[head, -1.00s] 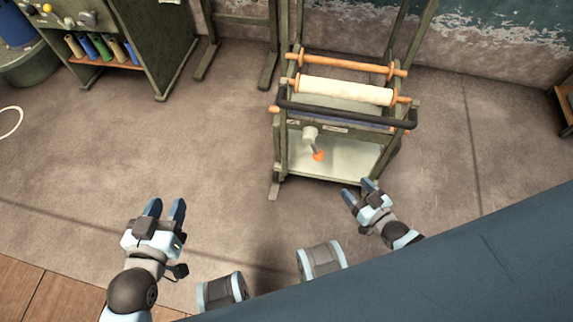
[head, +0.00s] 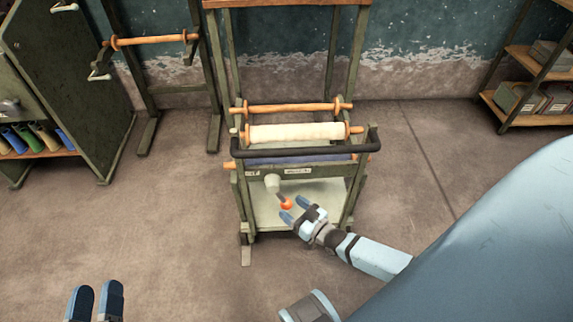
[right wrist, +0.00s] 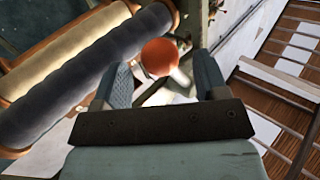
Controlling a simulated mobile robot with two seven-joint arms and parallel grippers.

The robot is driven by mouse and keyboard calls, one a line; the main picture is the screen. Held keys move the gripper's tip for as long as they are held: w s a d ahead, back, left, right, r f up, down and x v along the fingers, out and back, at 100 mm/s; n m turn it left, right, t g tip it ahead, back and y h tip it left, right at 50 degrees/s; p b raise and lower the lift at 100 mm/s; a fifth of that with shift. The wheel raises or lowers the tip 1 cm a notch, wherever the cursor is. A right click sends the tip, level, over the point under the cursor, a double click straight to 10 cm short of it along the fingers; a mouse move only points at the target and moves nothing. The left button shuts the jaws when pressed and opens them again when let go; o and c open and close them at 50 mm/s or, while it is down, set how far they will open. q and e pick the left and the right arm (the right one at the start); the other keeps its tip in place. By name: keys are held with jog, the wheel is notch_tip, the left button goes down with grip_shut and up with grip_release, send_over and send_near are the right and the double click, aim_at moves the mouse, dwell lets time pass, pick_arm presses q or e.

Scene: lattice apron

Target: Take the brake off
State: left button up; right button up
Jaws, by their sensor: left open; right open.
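A green-framed cart (head: 246,200) with rollers stands ahead of me. A lever with an orange ball knob (head: 286,203) hangs from a pale round hub (head: 272,183) on its front; I take it for the brake. My right gripper (head: 294,209) is open, its fingertips close to the knob. In the right wrist view the knob (right wrist: 159,58) shows between and just beyond the two fingers (right wrist: 165,85); I cannot tell whether they touch it. My left gripper (head: 95,298) is open and empty at the lower left, far from the cart.
A black handlebar (head: 300,151) crosses the cart's front above the lever, with a cream roll (head: 298,133) behind it. A green cabinet (head: 75,90) stands at the left and a shelf (head: 530,115) at the far right. The floor around the cart is clear.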

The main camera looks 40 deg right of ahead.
jog(key=x, duration=0.2)
jog(key=shift+w+a, duration=0.1)
jog(key=shift+w, duration=0.2)
pick_arm(q)
jog(key=shift+s+d+r+t+h, duration=0.1)
jog(key=shift+r+t+h, duration=0.1)
jog(key=shift+r, duration=0.15)
jog(key=shift+d+r+t+h, duration=0.1)
jog(key=shift+r+h, duration=0.1)
jog(key=shift+r, duration=0.1)
pick_arm(e)
jog(key=shift+w, duration=0.1)
pick_arm(q)
jog(key=shift+r, duration=0.1)
pick_arm(e)
jog(key=shift+c, duration=0.5)
jog(key=c, duration=1.1)
pick_arm(q)
jog(key=shift+f, duration=0.2)
pick_arm(e)
grip_shut()
